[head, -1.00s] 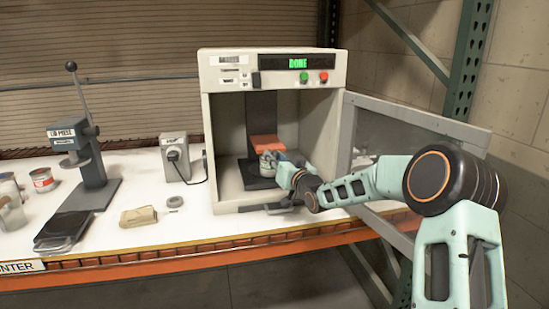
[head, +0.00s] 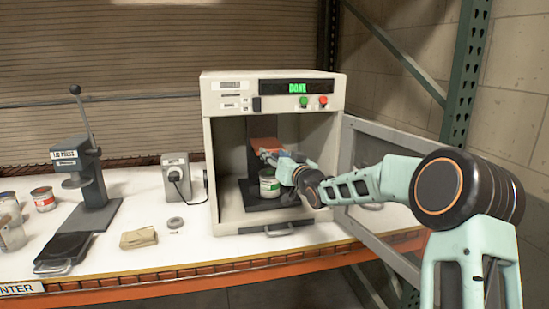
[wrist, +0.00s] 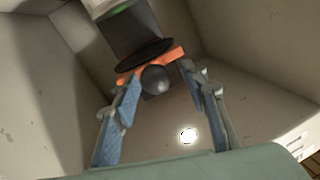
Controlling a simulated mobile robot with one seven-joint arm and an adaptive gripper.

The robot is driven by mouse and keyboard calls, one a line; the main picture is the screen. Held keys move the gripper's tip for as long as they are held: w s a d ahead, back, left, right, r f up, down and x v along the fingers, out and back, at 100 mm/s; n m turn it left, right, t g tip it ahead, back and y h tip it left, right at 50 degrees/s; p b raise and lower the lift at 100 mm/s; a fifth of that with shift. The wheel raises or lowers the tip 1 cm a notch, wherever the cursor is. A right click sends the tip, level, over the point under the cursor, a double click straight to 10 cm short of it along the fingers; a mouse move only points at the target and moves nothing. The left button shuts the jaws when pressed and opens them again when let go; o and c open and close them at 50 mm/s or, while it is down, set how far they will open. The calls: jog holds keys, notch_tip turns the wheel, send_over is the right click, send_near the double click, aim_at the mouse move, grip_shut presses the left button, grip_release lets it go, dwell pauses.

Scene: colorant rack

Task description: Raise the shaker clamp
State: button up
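The shaker clamp is an orange bar (head: 266,146) inside the open shaker cabinet. In the wrist view the orange bar (wrist: 178,53) carries a black round pad (wrist: 143,53) and a dark ball knob (wrist: 156,79). A can with a green label (head: 269,183) stands on the dark base below the clamp. A gap shows between pad and can (wrist: 103,6). My gripper (wrist: 162,72) reaches in from the right, its fingers apart on either side of the knob. The left finger looks near or against the knob; contact is unclear. The gripper also shows in the head view (head: 278,162).
The cabinet's hinged door (head: 380,150) stands open at the right, beside my arm. The cabinet display (head: 297,88) reads DONE. A lid press (head: 85,175), a control box (head: 176,178), a tan block (head: 138,238) and cans stand to the left. The bench front is mostly clear.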

jog(key=shift+f, duration=0.15)
jog(key=shift+d, duration=0.1)
jog(key=shift+s+f, duration=0.1)
jog(key=shift+s, duration=0.1)
jog(key=v, duration=1.1)
jog(key=shift+s, duration=0.2)
jog(key=shift+d+r, duration=0.15)
jog(key=shift+r, duration=0.05)
